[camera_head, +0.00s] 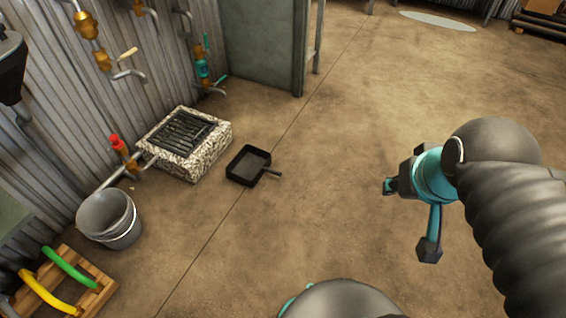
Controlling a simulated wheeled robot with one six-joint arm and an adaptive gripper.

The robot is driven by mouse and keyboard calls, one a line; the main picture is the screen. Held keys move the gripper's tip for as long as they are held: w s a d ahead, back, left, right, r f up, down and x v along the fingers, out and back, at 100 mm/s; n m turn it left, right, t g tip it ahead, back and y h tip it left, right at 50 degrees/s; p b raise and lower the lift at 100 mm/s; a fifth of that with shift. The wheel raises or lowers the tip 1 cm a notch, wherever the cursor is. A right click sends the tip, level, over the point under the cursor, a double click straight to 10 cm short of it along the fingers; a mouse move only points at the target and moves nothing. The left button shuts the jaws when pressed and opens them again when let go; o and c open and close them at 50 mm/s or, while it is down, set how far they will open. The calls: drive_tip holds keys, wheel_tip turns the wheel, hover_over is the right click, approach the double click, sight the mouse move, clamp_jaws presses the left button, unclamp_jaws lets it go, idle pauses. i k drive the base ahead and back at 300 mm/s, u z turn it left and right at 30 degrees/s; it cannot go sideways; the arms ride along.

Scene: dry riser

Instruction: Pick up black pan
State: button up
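The black pan (250,165) lies on the brown floor left of the picture's middle. It is square with raised walls, and its short handle points right and slightly down. My gripper (409,220) is at the right, well apart from the pan, with clear floor between them in the picture. Its two dark-tipped fingers are spread wide apart, one toward the left and one toward the bottom. Nothing shows between them.
A stone-sided block with a dark grate (187,143) stands just left of the pan. A grey bucket (108,218) and a wooden pallet (62,283) with coloured hoses are at lower left. Pipes with valves (122,148) line the corrugated wall. The floor's middle is free.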

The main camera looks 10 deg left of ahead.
sight(246, 169)
drive_tip(key=z, duration=0.05)
drive_tip(key=i, duration=1.55)
drive_tip(key=u, duration=2.85)
